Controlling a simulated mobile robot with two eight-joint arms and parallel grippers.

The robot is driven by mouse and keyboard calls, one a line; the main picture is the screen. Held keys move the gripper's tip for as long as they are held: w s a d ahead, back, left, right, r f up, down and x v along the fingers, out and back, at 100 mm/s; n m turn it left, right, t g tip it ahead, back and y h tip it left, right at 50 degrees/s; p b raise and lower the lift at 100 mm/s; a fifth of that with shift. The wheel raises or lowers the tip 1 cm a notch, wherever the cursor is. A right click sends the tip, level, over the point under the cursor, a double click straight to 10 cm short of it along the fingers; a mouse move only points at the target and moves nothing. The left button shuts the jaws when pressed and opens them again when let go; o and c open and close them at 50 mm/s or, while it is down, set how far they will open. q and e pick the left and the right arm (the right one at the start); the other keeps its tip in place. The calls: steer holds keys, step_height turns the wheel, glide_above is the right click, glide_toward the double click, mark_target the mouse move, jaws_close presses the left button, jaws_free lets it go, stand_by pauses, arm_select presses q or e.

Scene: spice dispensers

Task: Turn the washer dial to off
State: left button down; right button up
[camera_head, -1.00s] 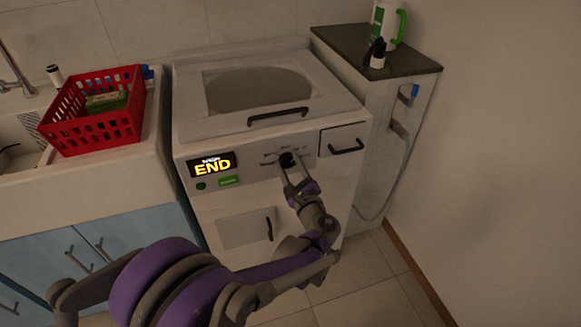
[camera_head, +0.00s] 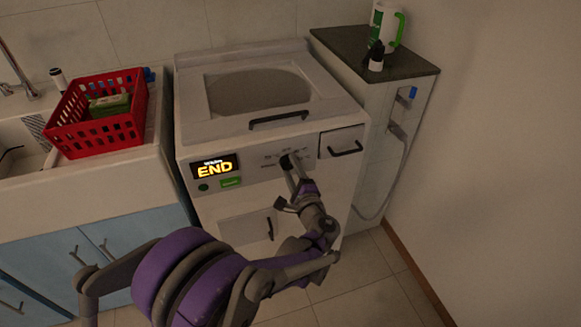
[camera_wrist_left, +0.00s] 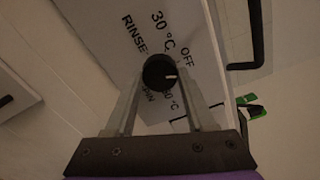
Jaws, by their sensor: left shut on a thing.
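The white washer (camera_head: 190,150) stands in the middle of the head view, with its display (camera_head: 213,168) reading "END" in yellow. Its black round dial (camera_head: 285,160) is on the front panel; it also shows in the left wrist view (camera_wrist_left: 158,71). My left gripper (camera_head: 289,165) is at the panel, its fingers on either side of the dial and shut on it. In the wrist view the dial's white mark points right and slightly down. The printed "OFF" label (camera_wrist_left: 187,56) is up and right of the dial. My right gripper is not in view.
A black handle (camera_head: 345,149) is right of the dial, and the lid handle (camera_head: 278,119) is above it. A red basket (camera_head: 97,118) stands on the left counter. A dark-topped side cabinet (camera_head: 405,66) stands at the right. The floor in front is partly clear.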

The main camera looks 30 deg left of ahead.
arm_select(q)
steer(key=shift+n+p, duration=0.45)
steer(key=shift+n, duration=1.45)
steer(key=shift+c, duration=1.2)
jaws_free()
steer(key=v, duration=1.1)
steer(key=shift+p, duration=0.45)
steer(key=shift+a, duration=0.1)
